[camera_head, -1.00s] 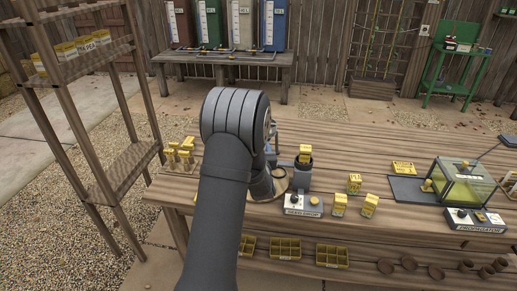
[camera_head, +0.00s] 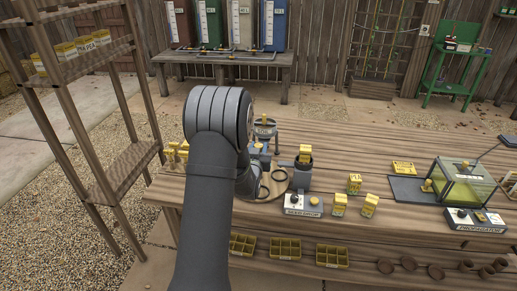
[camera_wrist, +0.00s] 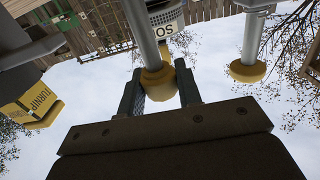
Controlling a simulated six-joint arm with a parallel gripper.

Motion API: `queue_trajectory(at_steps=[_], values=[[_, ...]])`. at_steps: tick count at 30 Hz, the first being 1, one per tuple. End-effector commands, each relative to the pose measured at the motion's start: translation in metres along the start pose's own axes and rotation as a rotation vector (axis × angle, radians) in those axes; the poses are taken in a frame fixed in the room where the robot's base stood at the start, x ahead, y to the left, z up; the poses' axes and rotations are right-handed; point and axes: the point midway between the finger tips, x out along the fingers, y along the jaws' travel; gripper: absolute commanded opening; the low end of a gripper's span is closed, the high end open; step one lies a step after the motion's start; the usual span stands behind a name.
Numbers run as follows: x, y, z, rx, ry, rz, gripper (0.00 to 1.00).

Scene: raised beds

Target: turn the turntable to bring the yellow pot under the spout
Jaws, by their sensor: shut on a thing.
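In the wrist view, my gripper (camera_wrist: 158,88) is shut on a yellow knob (camera_wrist: 157,84) on top of a grey post. A second post with a yellow knob (camera_wrist: 247,71) stands apart to the right. I cannot make out the yellow pot.
A dark cylinder (camera_head: 302,177) with a yellow seed packet (camera_head: 305,152) stands right of the turntable, by the seed-drop box (camera_head: 303,206). More packets (camera_head: 354,183) and a glass propagator (camera_head: 465,184) stand further right. The bench between them has clear room.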

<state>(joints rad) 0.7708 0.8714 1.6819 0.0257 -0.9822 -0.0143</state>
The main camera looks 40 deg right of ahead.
Motion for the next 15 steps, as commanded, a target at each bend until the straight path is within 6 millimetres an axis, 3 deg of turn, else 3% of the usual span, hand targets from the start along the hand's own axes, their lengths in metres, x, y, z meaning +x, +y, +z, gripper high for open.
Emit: queue_trajectory(at_steps=[15], values=[[0.0004, -0.0022, -0.0004, 0.000, 0.001, 0.341, 0.09]])
